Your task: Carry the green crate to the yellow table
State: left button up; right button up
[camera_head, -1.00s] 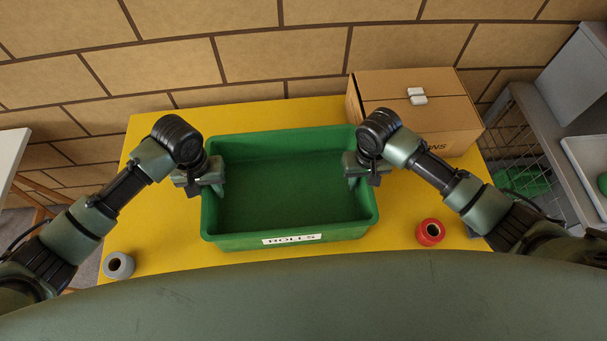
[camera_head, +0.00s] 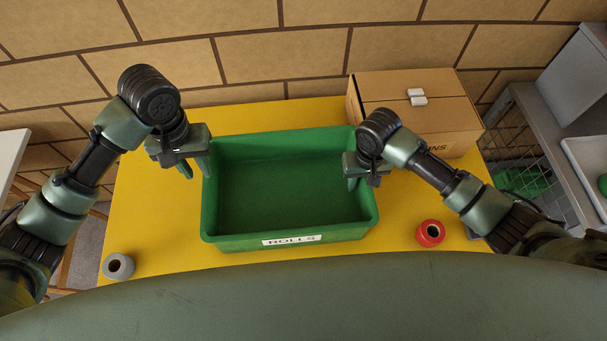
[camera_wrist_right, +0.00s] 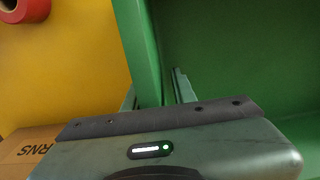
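The green crate (camera_head: 291,243), labelled ROLLS, sits on the yellow table (camera_head: 150,215) and looks empty. My left gripper (camera_head: 194,170) is open and empty, raised just above and left of the crate's left wall. My right gripper (camera_head: 363,182) is at the crate's right wall, one finger inside and one outside. In the right wrist view the wall of the crate (camera_wrist_right: 143,50) passes between the two fingers (camera_wrist_right: 155,92), with a gap on the inner side, so they look open around it.
A cardboard box (camera_head: 425,105) with a small white item on top stands at the table's back right. A red roll (camera_head: 430,233) lies right of the crate and a grey roll (camera_head: 118,266) at the front left. A wire rack (camera_head: 515,150) stands to the right. A brick wall is behind.

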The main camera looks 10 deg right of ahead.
notch_tip(320, 180, up, 12)
jog(key=shift+f, duration=0.1)
dwell(0.8)
